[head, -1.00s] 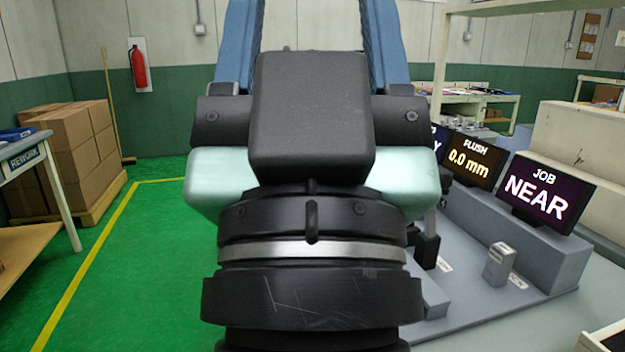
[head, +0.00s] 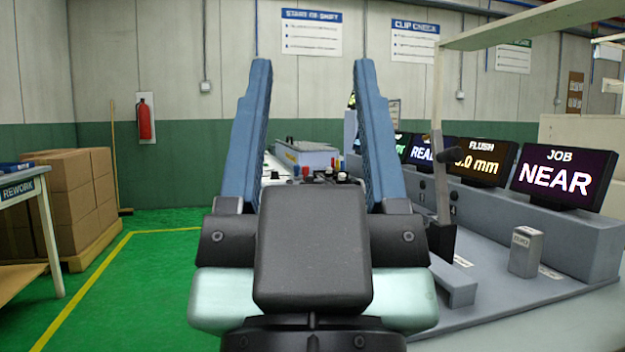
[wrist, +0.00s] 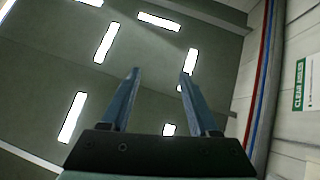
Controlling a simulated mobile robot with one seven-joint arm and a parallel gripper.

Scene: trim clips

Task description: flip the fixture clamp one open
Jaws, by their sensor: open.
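A black clamp (head: 442,238) with a grey upright bar and a black knob stands on the grey bench at the right in the head view, partly behind my gripper's body. I cannot tell whether it is clamp one, or read its state surely. My gripper (head: 312,66) is open and empty, its two blue fingers pointing up, to the left of the clamp. In the wrist view my gripper (wrist: 160,72) is spread against the ceiling, and no clamp shows there.
A row of screens, including a NEAR screen (head: 555,182), lines the bench's raised back. A small grey block (head: 526,252) stands on the bench (head: 500,305). Cartons (head: 75,195) and a rework table (head: 22,190) are at the left. Green floor between is clear.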

